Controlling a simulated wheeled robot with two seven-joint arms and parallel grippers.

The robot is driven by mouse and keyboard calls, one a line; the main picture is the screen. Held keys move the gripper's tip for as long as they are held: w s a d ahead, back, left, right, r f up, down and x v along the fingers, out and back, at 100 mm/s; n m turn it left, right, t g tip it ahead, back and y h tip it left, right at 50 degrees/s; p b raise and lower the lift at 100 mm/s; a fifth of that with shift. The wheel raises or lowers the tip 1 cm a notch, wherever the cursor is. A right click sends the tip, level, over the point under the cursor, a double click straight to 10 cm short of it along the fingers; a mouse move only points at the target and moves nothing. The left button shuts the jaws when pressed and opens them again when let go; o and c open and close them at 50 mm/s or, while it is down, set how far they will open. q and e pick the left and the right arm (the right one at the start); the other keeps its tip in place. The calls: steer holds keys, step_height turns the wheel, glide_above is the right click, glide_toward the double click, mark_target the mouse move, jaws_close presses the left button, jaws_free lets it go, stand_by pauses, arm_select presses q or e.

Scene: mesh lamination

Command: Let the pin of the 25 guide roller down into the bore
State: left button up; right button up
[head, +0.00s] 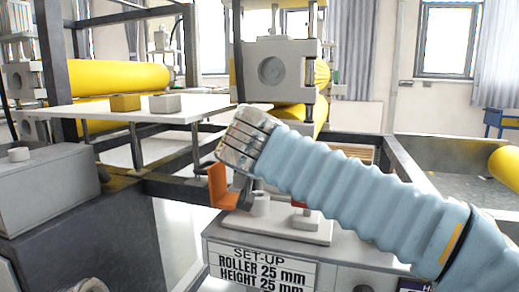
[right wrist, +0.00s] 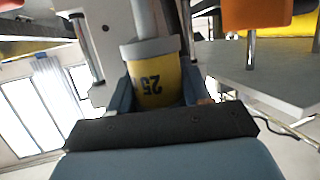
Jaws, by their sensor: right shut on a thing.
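The 25 guide roller (right wrist: 155,90) is yellow with a grey collar and shows an upside-down "25" in the right wrist view. My right gripper (right wrist: 154,98) is shut on it, with a blue-grey finger on each side. A grey rod (right wrist: 143,18) runs from the collar out of the top of that view, so its far end and the bore are hidden. In the head view my right arm's wrist hangs over the grey set-up block (head: 285,228), and it hides the held roller. My left gripper is not in view.
An orange piece (head: 222,187) stands beside my wrist in the head view. A "SET-UP ROLLER 25 mm HEIGHT 25 mm" sign (head: 262,268) is on the block's front. A white table (head: 130,115) with a yellow block and a grey block is at left. Yellow machine rollers (head: 120,76) lie behind.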

stand_by(1.0)
steer(key=shift+f+b, duration=2.6)
steer(key=shift+b, duration=0.35)
steer(key=o, duration=1.2)
steer(key=v, duration=1.4)
steer(key=shift+w, duration=0.1)
